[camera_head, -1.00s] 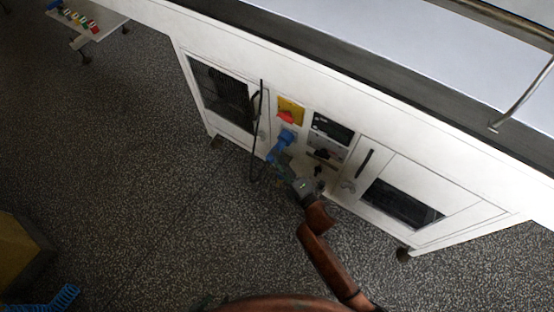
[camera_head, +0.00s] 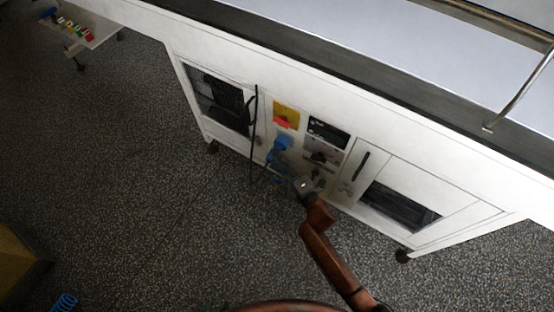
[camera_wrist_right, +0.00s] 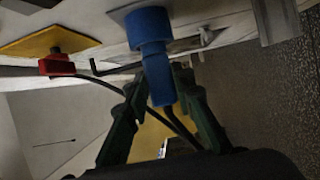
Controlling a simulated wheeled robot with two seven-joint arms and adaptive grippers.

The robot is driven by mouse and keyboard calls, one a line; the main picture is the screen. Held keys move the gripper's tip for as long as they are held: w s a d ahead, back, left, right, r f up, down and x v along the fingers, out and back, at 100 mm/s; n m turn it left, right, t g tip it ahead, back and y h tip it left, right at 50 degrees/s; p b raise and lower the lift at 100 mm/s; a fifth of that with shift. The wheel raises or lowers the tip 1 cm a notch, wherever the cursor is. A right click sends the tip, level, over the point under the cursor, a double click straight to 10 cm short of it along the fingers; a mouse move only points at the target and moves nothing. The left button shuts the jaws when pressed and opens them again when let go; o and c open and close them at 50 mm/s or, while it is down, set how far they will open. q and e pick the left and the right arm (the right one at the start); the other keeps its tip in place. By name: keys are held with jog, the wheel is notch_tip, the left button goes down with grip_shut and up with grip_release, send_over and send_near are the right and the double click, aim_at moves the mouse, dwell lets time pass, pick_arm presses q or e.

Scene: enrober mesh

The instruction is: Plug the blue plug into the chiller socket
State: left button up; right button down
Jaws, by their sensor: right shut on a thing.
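The chiller socket (camera_wrist_right: 147,25) looks like the wide blue fitting on a grey plate in the right wrist view. The blue plug (camera_wrist_right: 159,80) is the narrower blue body below it, in line with it and seemingly meeting it. How deep it sits I cannot tell. My right gripper (camera_wrist_right: 160,88) has its dark green fingers either side of the plug and is shut on it. In the head view the blue fitting (camera_head: 282,144) is on the white cabinet front, with my right gripper (camera_head: 280,164) just below. My left gripper is not in view.
A yellow plate with a red switch (camera_head: 286,115) is above the blue fitting, and a dark display panel (camera_head: 327,132) to its right. A black cable (camera_head: 254,135) hangs at its left. The white cabinet (camera_head: 440,180) fills the right; speckled floor (camera_head: 120,180) is open at left.

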jog(key=shift+w+d, duration=0.15)
jog(key=shift+w, duration=0.15)
jog(key=c, duration=2)
grip_release()
jog(key=shift+r, duration=0.1)
jog(key=o, duration=0.4)
jog(key=shift+d, duration=0.1)
jog(key=shift+f, duration=0.2)
jog(key=v, duration=1.2)
jog(key=shift+r, duration=0.15)
jog(key=shift+c, duration=0.4)
